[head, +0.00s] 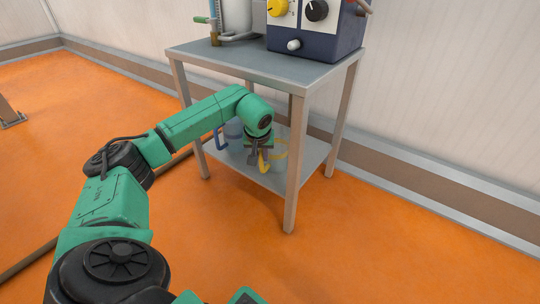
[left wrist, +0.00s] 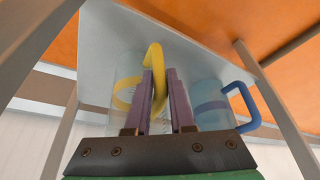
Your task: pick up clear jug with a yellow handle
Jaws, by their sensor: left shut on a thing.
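The clear jug with a yellow handle (head: 279,158) stands on the lower shelf of the metal table, partly hidden behind my left gripper (head: 258,158). In the left wrist view the clear jug body (left wrist: 122,70) is left of the fingers, and the yellow handle (left wrist: 156,58) runs down between them. My left gripper (left wrist: 165,95) is shut on the yellow handle. The jug appears upright. My right gripper is not in view.
A clear jug with a blue handle (head: 232,129) stands beside it; its handle shows in the left wrist view (left wrist: 244,105). The table (head: 240,62) has legs close around the arm and carries a blue machine (head: 312,38) on top. Orange floor lies open in front.

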